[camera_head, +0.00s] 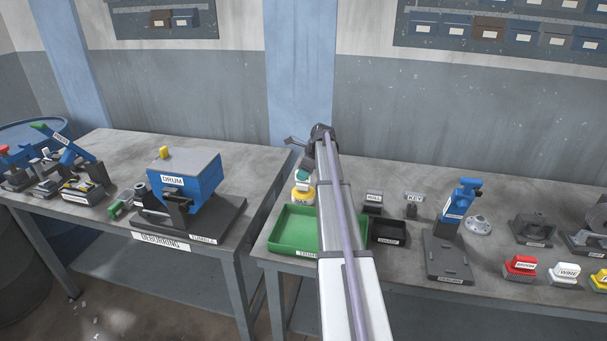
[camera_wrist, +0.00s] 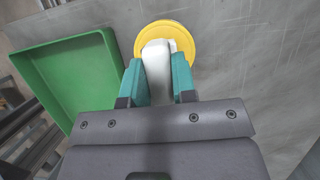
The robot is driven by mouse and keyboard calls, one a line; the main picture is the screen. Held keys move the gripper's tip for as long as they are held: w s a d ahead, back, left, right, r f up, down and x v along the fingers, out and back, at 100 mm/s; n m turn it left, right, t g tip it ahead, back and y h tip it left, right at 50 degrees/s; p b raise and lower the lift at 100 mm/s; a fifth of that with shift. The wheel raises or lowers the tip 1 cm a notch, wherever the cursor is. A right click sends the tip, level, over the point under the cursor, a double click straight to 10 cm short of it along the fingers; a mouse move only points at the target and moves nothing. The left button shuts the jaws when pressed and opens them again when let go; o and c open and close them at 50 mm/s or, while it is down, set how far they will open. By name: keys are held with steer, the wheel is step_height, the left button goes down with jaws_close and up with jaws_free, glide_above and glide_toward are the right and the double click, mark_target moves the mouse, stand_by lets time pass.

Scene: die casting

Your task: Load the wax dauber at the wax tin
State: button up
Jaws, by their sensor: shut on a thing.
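My gripper (camera_wrist: 159,70) has its two teal fingers shut on a white block, which I take to be the wax dauber (camera_wrist: 157,58). The wax tin (camera_wrist: 186,35) is round and yellow, directly beyond the fingertips in the wrist view. The dauber overlaps the tin there; I cannot tell whether it touches the wax. In the head view the yellow tin (camera_head: 303,197) stands on the bench behind the green tray, with my gripper (camera_head: 302,175) just above it. My arm hides part of the surroundings, and the dauber's lower end is hidden.
A green tray (camera_head: 284,242) lies in front of the tin and also shows in the wrist view (camera_wrist: 112,45). A black tray (camera_head: 388,232) and a blue-topped fixture (camera_head: 455,205) stand to the right. The drum (camera_head: 186,180) is on the left table, across a gap.

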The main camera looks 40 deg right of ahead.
steer(key=shift+f+b, duration=0.55)
stand_by(0.6)
steer(key=shift+r, duration=0.1)
stand_by(0.4)
step_height(320, 180, up, 7)
steer(key=p, duration=0.7)
steer(key=shift+f, duration=0.2)
step_height(320, 180, down, 6)
steer(key=b, duration=0.6)
steer(key=shift+r, duration=0.15)
steer(key=shift+f+b, duration=0.55)
stand_by(1.6)
